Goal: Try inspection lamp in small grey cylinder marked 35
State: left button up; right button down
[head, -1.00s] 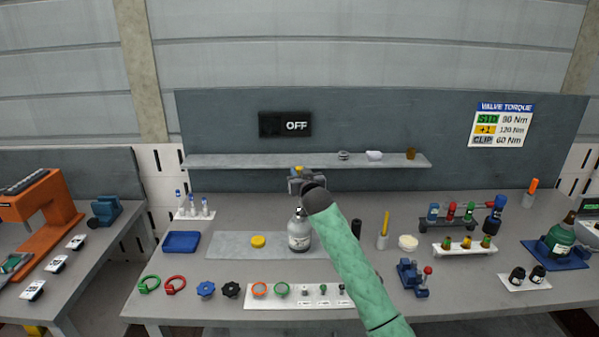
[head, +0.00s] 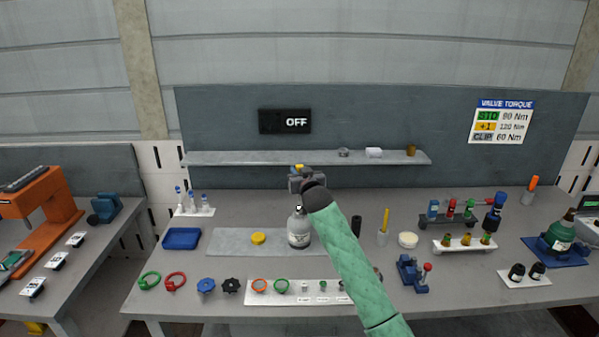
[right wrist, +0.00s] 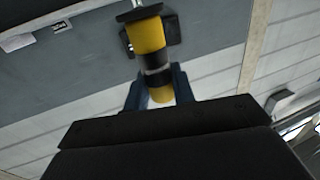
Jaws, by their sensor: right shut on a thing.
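A yellow and black inspection lamp (right wrist: 149,36) stands out between the blue-grey fingers of my right gripper (right wrist: 157,82) in the right wrist view. The gripper is shut on it. In the head view my right gripper (head: 307,181) is in the air, above and behind a small grey cylinder (head: 299,234), with a bit of yellow at its top. The grey cylinder stands upright on a grey mat (head: 228,245). It has a pale label whose number is too small to read. The lamp and the cylinder are apart. My left gripper is not in view.
A shelf (head: 240,158) runs along the back panel behind the gripper, below a black display (head: 285,121) reading OFF. A yellow disc (head: 258,238) lies left of the cylinder. A black cylinder (head: 356,226) and a yellow stick in a cup stand to the right.

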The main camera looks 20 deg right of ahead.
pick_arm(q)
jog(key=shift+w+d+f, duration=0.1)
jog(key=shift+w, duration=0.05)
pick_arm(e)
jog(key=shift+f, duration=0.2)
pick_arm(q)
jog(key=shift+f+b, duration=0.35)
jog(key=shift+b, duration=0.1)
pick_arm(e)
jog(key=shift+f, duration=0.6)
